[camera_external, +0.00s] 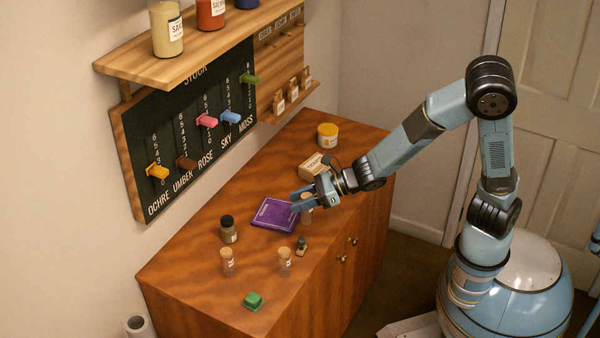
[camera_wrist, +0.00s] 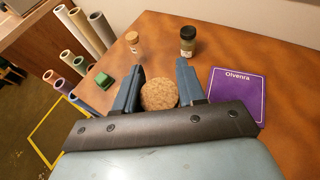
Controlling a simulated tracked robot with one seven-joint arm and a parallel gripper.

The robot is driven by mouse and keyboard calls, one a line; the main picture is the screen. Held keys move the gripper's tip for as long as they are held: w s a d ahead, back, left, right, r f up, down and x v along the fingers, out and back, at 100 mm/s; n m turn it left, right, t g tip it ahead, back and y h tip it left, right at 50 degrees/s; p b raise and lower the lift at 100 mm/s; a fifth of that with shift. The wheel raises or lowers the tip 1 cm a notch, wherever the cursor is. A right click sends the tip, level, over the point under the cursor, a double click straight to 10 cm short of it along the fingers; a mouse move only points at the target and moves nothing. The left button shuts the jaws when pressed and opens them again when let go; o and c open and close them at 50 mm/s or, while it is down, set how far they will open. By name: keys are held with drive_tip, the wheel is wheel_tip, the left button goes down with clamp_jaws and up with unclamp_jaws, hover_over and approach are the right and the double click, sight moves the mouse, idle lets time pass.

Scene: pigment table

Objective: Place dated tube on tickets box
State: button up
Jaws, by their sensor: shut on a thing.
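My gripper (camera_external: 302,200) is shut on a cork-topped tube (camera_external: 307,214), above or at the table beside the purple book's right edge. In the wrist view the round cork (camera_wrist: 158,96) sits between my two fingers, seen from above; the tube's body and any date are hidden under it. The tickets box (camera_external: 313,168) is a small cardboard box with a pale label, on the table behind my gripper and partly covered by my wrist. It does not show in the wrist view.
A yellow-lidded jar (camera_external: 327,136) stands behind the box.

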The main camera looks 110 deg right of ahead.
drive_tip(key=s+d+f+m+g+h, duration=0.25)
drive_tip(key=s+d+m+h, duration=0.2)
drive_tip(key=d, duration=0.45)
drive_tip(key=s+d+f+m+g+h, duration=0.2)
drive_tip(key=s+d+m+g+h, duration=0.15)
drive_tip(key=s+d, duration=0.35)
drive_tip(key=s+d+r+m+g+h, duration=0.3)
drive_tip(key=s+d+r+m+g, duration=0.75)
drive_tip(key=s, duration=0.35)
drive_tip(key=shift+t, duration=0.35)
drive_tip(key=shift+w+d+f, duration=1.6)
drive_tip(key=shift+f, duration=0.55)
drive_tip(key=shift+w+d+f, duration=1.55)
drive_tip(key=shift+d+f, duration=0.05)
drive_tip(key=shift+f, duration=0.55)
drive_tip(key=shift+w+d+f, duration=1.6)
drive_tip(key=shift+f, duration=0.55)
